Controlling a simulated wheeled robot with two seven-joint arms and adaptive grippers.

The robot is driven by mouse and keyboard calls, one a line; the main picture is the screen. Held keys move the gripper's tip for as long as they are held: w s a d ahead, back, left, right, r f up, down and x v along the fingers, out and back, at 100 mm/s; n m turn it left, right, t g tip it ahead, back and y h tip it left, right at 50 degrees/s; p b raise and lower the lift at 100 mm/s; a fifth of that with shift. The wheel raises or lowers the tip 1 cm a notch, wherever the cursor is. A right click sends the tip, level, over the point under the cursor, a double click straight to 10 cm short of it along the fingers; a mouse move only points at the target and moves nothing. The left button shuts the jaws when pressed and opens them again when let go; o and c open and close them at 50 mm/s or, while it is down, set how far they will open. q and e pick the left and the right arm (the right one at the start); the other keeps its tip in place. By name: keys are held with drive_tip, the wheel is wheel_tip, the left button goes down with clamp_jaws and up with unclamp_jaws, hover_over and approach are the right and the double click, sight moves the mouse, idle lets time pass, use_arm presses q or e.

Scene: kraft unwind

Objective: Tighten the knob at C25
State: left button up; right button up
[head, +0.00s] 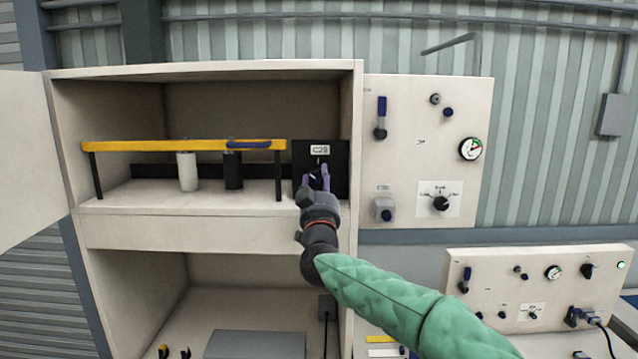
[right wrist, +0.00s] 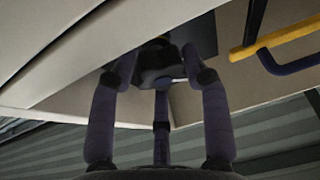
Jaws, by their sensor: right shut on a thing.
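The C25 label (head: 320,149) sits on a black panel (head: 339,180) inside the upper right of the open cabinet. My right gripper (head: 317,178) reaches into the cabinet in front of this panel, its fingers around a dark knob below the label. In the right wrist view the knob (right wrist: 158,58) shows as a dark round shape between the fingertips of my right gripper (right wrist: 160,80), which are shut on it. The fingers hide most of the knob in the head view, so its turn angle cannot be read. My left gripper is not in view.
A yellow bar (head: 180,146) with a blue handle (head: 249,144) crosses the shelf left of the panel. A white cylinder (head: 188,172) and a black cylinder (head: 233,171) stand by it. The cabinet door (head: 25,150) is open at left. A control panel (head: 425,110) adjoins at right.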

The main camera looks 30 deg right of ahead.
drive_tip(key=shift+w+a+f, duration=0.2)
drive_tip(key=shift+w+f, duration=0.1)
drive_tip(key=shift+f, duration=0.35)
drive_tip(key=o, duration=1.2)
drive_tip(key=shift+r, duration=0.15)
drive_tip(key=shift+r, duration=0.1)
drive_tip(key=shift+s, duration=0.1)
drive_tip(key=v, duration=1.1)
drive_tip(key=shift+s+a, duration=0.15)
drive_tip(key=shift+s, duration=0.3)
